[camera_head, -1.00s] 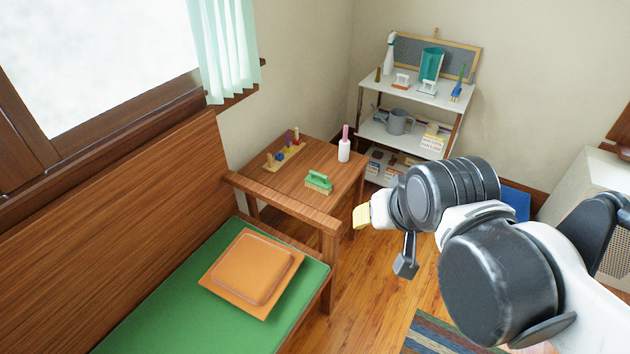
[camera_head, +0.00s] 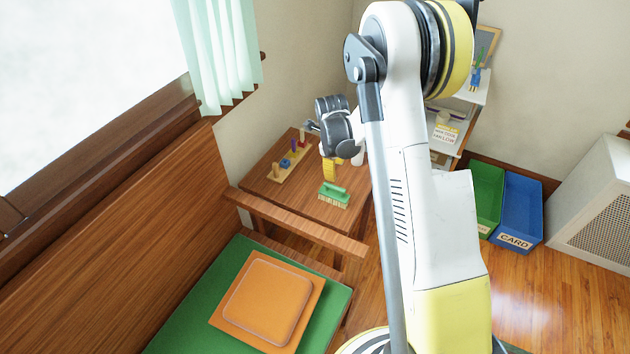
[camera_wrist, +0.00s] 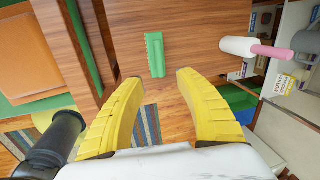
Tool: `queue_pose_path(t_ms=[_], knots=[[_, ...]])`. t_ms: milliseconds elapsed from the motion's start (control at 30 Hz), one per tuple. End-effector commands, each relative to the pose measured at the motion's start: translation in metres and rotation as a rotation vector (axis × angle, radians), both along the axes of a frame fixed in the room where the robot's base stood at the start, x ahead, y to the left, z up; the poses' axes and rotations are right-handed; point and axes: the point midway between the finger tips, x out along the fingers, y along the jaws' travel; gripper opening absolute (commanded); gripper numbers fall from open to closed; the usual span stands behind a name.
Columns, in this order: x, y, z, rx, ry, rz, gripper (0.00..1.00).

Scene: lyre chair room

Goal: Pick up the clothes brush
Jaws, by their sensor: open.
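The clothes brush (camera_head: 333,194) has a green handle and back with pale bristles. It lies on the small wooden table (camera_head: 300,200), near its front edge. In the wrist view the brush (camera_wrist: 155,54) shows from above, beyond the fingertips and between their lines. My gripper (camera_head: 330,170) is above the table, over and slightly behind the brush in the head view. In the wrist view my gripper (camera_wrist: 157,75) has its two yellow fingers spread wide with nothing between them. The brush is apart from the fingers.
A wooden peg toy (camera_head: 287,162) stands on the table's left side. A white bottle with a pink top (camera_wrist: 240,47) stands near the table's edge. A bench with a green seat and an orange cushion (camera_head: 268,300) is in front. Green and blue bins (camera_head: 517,210) stand right.

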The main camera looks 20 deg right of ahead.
Motion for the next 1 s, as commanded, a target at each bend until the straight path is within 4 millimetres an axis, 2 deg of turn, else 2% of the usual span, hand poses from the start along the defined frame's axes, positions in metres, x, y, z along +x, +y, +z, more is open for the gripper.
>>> queue_pose_path(t_ms=[33,133,267,433,667,900,1000], knots=[[0.001,-0.004,-0.009,0.003,0.002,-0.04,0.41],[0.001,-0.007,-0.021,0.009,0.004,-0.083,0.41],[0.003,-0.009,-0.036,0.01,0.005,-0.091,0.41],[0.007,-0.013,-0.065,0.01,0.003,-0.089,0.41],[0.008,-0.015,-0.085,0.01,0.004,-0.088,0.41],[0.01,-0.02,-0.123,0.01,0.003,-0.089,0.41],[0.011,-0.021,-0.127,0.01,0.004,-0.088,0.41]])
